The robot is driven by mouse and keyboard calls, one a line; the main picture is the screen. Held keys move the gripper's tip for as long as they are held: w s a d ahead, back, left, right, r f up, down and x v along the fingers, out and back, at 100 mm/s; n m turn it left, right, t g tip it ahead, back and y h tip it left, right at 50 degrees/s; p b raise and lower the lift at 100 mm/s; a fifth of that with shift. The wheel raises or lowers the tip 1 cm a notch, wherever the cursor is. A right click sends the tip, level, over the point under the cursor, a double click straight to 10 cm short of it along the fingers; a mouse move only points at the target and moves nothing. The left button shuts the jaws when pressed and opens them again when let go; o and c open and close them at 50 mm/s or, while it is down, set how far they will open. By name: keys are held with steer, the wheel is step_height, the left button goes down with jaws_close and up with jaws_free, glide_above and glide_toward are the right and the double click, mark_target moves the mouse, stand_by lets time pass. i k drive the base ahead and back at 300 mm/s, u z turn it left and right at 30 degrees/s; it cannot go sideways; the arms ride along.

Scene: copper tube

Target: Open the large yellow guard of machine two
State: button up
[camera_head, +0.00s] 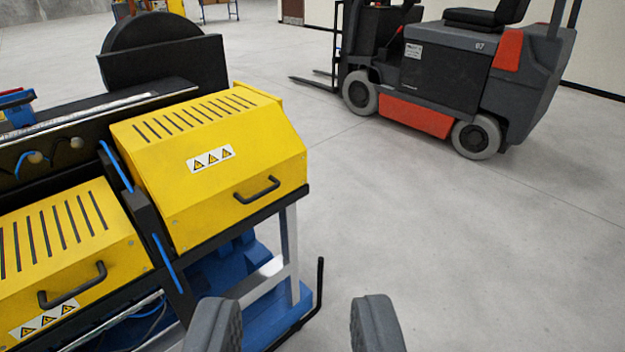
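A large yellow guard (210,160) with black slots, a warning label and a black handle (257,190) is on the machine at left centre. It looks shut. A second yellow guard (65,235) with its own black handle (72,286) is at the lower left, cut off by the picture's edge. I cannot tell which of the two belongs to machine two. My gripper (293,325) is at the bottom of the picture, its two grey fingers spread with nothing between them. It is apart from both guards, below and to the right of the larger-looking guard's handle.
A grey and red forklift (455,75) stands at the upper right, its forks pointing left. A thin black upright bar (319,290) rises beside the machine's blue base (255,305), close to my gripper. The grey floor (480,250) to the right is clear.

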mark_target(206, 165)
steer(key=u, duration=0.05)
steer(key=i, duration=1.1)
steer(key=u, duration=0.7)
